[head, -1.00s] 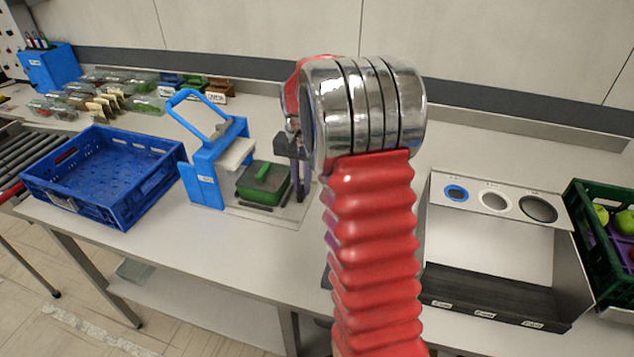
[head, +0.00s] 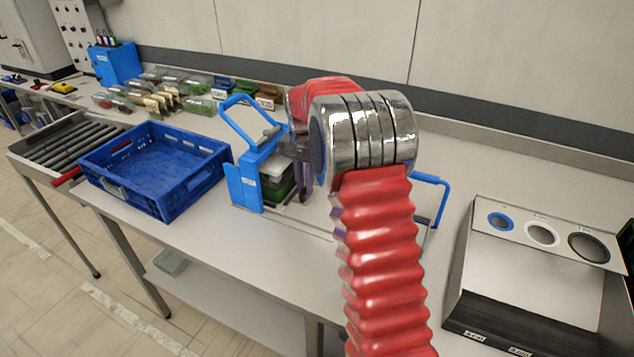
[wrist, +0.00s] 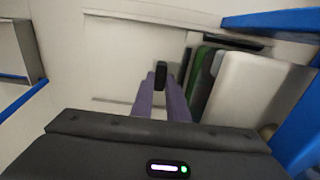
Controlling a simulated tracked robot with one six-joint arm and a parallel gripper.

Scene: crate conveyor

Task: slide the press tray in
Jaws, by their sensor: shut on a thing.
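The blue press (head: 256,170) stands on the bench, its lever handle raised. A pale press plate sits over the green press tray (head: 279,188), which is largely inside the press. Only part of the tray shows between the press frame and my gripper (head: 305,185). In the wrist view, the tray's green edge (wrist: 195,82) lies beside the pale plate (wrist: 255,95). My gripper's purple fingers (wrist: 162,98) are shut around a small black handle (wrist: 161,75). The joint between handle and tray cannot be seen clearly.
A blue crate (head: 190,193) stands left of the press, beside a roller conveyor (head: 65,150). Several food packs lie behind. A blue handle (head: 437,190) shows right of my arm. A grey station with round openings (head: 540,270) is at right.

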